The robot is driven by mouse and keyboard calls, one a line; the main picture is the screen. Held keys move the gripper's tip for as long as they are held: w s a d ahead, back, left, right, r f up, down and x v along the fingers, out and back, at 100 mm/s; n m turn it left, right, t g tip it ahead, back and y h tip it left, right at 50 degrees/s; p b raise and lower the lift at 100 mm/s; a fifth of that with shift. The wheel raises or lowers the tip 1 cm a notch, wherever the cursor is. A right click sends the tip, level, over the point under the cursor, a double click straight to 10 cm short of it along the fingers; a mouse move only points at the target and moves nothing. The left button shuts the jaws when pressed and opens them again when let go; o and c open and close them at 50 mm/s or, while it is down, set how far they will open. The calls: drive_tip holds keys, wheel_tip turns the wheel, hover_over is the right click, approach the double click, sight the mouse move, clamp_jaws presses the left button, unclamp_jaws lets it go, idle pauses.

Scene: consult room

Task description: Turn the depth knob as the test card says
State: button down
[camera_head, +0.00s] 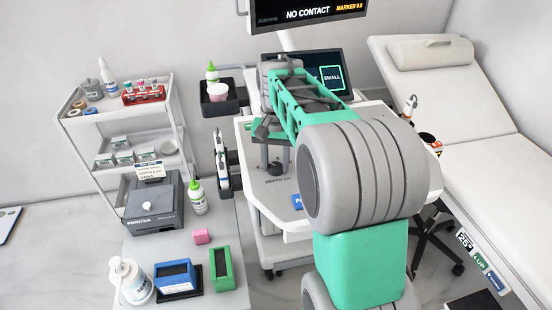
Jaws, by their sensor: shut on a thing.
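The depth knob (275,168) is a small dark knob on the white console deck (262,196), just above a printed "DEPTH" label. My gripper (268,160) points down at it from above and is shut on it; the fingers are small and partly merged with the knob here. The knob's pointer and setting cannot be read. The test card (150,170) is a small white card with a dark heading above the printer on the left; its lines are too small to read surely.
The upper screen (307,12) reads "NO CONTACT" and "MARKER 0.0". A lower screen (331,76), partly behind my arm, shows "SMALL". A printer (153,212), bottles and small boxes stand on the left table (222,232). A cup holder (222,107) and probes flank the console. An exam couch (490,160) is right.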

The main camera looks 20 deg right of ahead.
sight(276, 166)
drive_tip(key=shift+m+p, duration=0.65)
drive_tip(key=shift+m, duration=1.05)
drive_tip(key=c, duration=0.9)
unclamp_jaws()
drive_tip(key=shift+r, duration=0.1)
wheel_tip(276, 166, up, 8)
drive_tip(key=shift+f, duration=0.15)
